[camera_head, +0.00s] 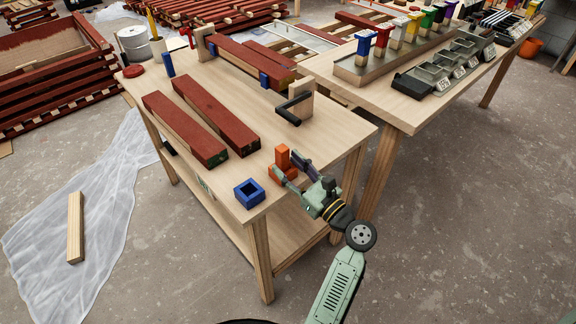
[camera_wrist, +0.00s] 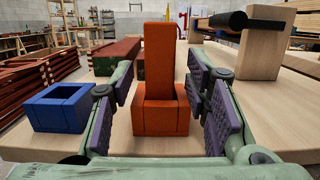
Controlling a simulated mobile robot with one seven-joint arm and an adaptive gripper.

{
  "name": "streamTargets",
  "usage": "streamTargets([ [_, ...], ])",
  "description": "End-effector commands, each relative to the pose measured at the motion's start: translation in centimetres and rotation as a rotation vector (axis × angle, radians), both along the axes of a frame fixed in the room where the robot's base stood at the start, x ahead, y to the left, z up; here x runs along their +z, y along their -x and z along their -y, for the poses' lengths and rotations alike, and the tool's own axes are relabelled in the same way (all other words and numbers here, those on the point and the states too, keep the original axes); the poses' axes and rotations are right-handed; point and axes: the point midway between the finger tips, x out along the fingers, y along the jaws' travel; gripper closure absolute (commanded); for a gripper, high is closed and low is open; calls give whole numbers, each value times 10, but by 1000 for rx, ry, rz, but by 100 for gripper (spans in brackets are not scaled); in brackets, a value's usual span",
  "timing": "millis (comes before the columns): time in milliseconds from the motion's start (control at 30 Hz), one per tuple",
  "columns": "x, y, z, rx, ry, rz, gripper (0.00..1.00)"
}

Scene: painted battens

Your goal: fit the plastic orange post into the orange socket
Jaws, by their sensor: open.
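The orange post (camera_head: 282,156) stands upright in the orange socket (camera_head: 277,176) near the front edge of the wooden table. In the wrist view the post (camera_wrist: 159,58) rises from the middle of the socket (camera_wrist: 161,117); its lower end is hidden inside. My gripper (camera_head: 291,175) is open around the post, just above or level with the socket. In the wrist view its two purple-padded fingers (camera_wrist: 160,95) stand on either side of the post, with gaps on both sides and no contact visible.
A blue socket (camera_head: 249,192) sits left of the orange one and looks empty. Two dark red battens (camera_head: 190,125) lie behind it on the table (camera_head: 240,172). A clamp with a black handle (camera_head: 295,106) stands at the table's right. A second table holds several coloured posts (camera_head: 383,34).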

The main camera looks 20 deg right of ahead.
Motion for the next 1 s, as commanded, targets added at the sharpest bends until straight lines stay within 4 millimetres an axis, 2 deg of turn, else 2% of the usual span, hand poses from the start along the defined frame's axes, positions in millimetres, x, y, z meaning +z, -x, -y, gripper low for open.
streamTargets([
  [33, -7, 8, 6, -11, -4, -12, 54],
  [167, -12, 32, 15, -12, -4, -14, 54],
  [300, -15, 61, 24, -8, -4, -11, 54],
  [500, -17, 92, 34, -3, -2, -5, 54],
  [700, -19, 106, 38, 0, -1, -3, 54],
  [1000, -18, 107, 38, 2, 0, -1, 54],
])
